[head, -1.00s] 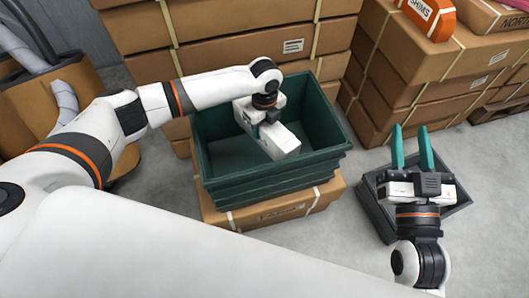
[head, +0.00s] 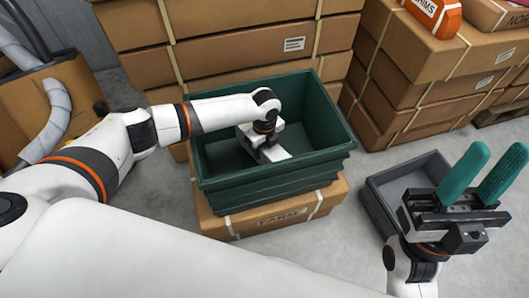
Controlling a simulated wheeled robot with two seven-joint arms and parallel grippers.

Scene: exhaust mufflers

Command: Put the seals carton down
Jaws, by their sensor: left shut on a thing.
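The seals carton (head: 273,154) is a white box inside the green crate (head: 275,178), mostly covered by my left gripper and wrist. My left gripper (head: 262,143) points down into the crate and is shut on the carton. Its fingertips are hidden, and I cannot tell whether the carton touches the crate floor. My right gripper (head: 488,172) has two teal fingers spread apart with nothing between them. It is at the right, in front of a small grey bin.
The green crate stands on a cardboard box (head: 270,218). Stacked boxes (head: 230,50) rise close behind it, with more boxes (head: 420,60) at the right. The grey bin (head: 373,210) looks empty. An orange package (head: 436,14) lies on the right stack.

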